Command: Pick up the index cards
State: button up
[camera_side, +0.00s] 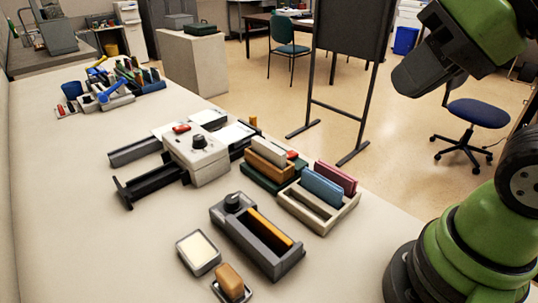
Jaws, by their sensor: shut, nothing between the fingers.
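A stack of cream cards (198,249), which look like the index cards, lies in a small grey tray (207,268) on the near part of the pale table. My gripper (408,80) is at the upper right, raised high and well apart from the cards. It is shut and empty; its dark fingers are hard to make out against its dark body.
A dark grey holder (283,267) with an orange strip stands right of the cards, and a tan block on a small stand (230,279) in front. Behind are a pale bin with blue and pink blocks (342,217) and a white box with a knob (209,168). The table's left front is clear.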

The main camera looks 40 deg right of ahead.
jog(key=o, duration=0.8)
jog(key=n+g+h, duration=0.2)
jog(key=n+g, duration=0.2)
jog(key=g, duration=0.3)
send_over(269, 143)
notch_tip(269, 143, down, 19)
jog(key=shift+w+a+r, duration=0.1)
jog(key=shift+f, duration=2.8)
